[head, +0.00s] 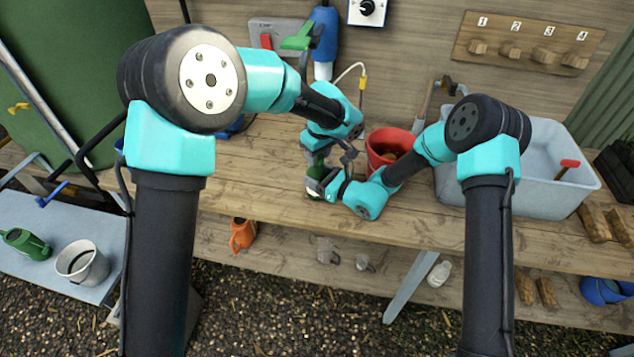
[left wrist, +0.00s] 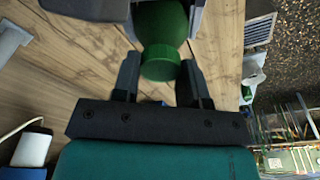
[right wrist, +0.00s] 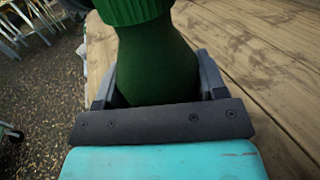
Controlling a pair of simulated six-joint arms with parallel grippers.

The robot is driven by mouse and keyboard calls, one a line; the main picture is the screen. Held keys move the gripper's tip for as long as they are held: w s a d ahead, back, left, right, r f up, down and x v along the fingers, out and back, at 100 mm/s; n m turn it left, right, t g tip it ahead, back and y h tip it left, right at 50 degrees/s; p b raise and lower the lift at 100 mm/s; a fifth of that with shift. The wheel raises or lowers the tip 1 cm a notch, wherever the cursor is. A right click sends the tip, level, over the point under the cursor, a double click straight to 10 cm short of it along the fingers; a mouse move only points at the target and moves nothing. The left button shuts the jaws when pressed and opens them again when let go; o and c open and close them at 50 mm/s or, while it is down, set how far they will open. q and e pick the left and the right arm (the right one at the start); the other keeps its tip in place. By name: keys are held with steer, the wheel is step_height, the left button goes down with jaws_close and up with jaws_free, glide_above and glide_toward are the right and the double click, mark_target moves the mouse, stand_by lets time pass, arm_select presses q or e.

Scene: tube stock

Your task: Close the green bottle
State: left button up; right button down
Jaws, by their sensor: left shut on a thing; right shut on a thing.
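The green bottle (right wrist: 155,62) stands roughly upright between the fingers of my right gripper (right wrist: 158,85), which is shut on its body. A ribbed green cap (right wrist: 132,9) sits at the bottle's top in the right wrist view. In the left wrist view the cap (left wrist: 160,63) is between the fingers of my left gripper (left wrist: 160,80), which is shut on it, with the darker bottle (left wrist: 161,22) directly beyond. Cap and bottle appear to touch in line; I cannot tell how tightly the cap is seated. In the head view my arms mostly hide the bottle (head: 315,190).
A red pot (head: 385,140) stands just right of the grippers on the wooden bench (head: 270,180). A grey tub (head: 540,195) is farther right. A blue and white bottle (head: 324,45) hangs at the back wall. The bench front left of the grippers is clear.

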arm_select(q)
steer(key=m, duration=0.4)
steer(key=shift+h, duration=0.3)
steer(key=m, duration=0.4)
steer(key=shift+m+h, duration=0.3)
steer(key=m, duration=0.3)
steer(key=shift+h, duration=0.3)
steer(key=m, duration=0.4)
steer(key=shift+a+h, duration=0.1)
steer(key=shift+h, duration=0.2)
steer(key=m, duration=0.6)
steer(key=shift+m+g+h, duration=0.3)
steer(key=shift+m+g, duration=0.1)
steer(key=m+g, duration=0.1)
steer(key=m, duration=0.5)
steer(key=shift+w+f, duration=0.1)
steer(key=o, duration=1.1)
steer(key=shift+n, duration=0.3)
